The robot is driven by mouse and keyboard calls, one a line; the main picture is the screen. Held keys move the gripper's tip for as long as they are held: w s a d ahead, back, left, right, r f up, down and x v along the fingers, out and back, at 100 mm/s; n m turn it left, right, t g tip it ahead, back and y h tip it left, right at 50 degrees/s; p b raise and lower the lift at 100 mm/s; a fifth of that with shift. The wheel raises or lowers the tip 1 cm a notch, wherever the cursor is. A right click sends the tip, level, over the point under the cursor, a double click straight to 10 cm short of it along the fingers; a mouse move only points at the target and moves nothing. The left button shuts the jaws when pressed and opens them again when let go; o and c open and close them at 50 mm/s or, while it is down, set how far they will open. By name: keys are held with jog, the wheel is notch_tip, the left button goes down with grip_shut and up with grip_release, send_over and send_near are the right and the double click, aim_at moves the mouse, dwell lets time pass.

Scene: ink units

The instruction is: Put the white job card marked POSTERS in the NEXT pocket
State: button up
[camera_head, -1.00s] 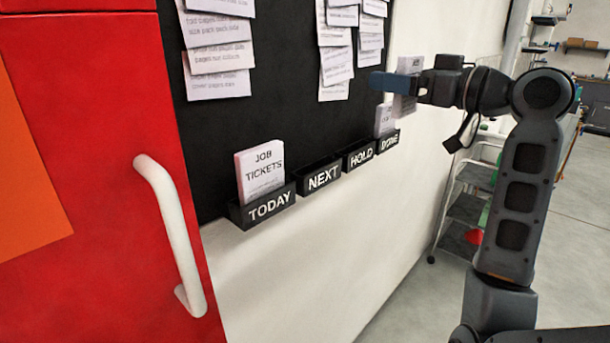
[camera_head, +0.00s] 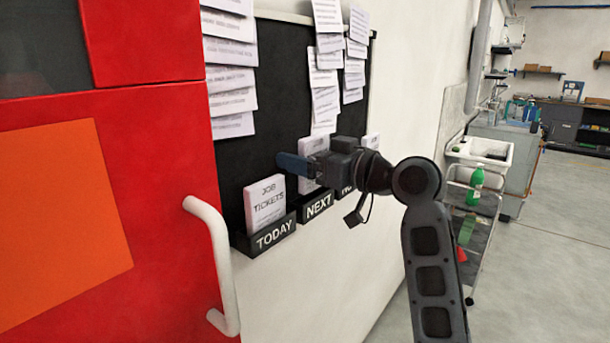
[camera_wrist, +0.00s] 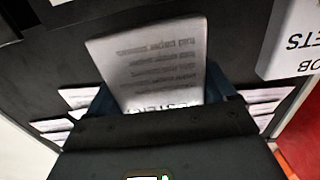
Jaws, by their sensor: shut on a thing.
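My gripper (camera_head: 304,168) is shut on a white card (camera_head: 314,145), which also shows between the fingers in the wrist view (camera_wrist: 150,60). Its lettering is partly hidden by the gripper; the visible part in the wrist view looks like the end of POSTERS. The card hangs roughly upright in front of the black board. The black NEXT pocket (camera_head: 318,207) is just below the card in the head view, and the card appears to be above it. I cannot tell how far apart they are.
The TODAY pocket (camera_head: 273,237), left of NEXT, holds the JOB TICKETS card (camera_head: 265,202). The HOLD pocket (camera_head: 347,190) is partly hidden by my arm. Paper sheets (camera_head: 229,80) hang on the board (camera_head: 275,90). A red cabinet with a white handle (camera_head: 212,255) stands at left.

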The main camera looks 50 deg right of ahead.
aim_at(305, 179)
jog(key=shift+f, duration=2.1)
jog(key=shift+f, duration=0.15)
jog(key=o, duration=0.9)
jog(key=s+b, duration=0.2)
jog(key=s, duration=1)
jog(key=shift+d, duration=0.15)
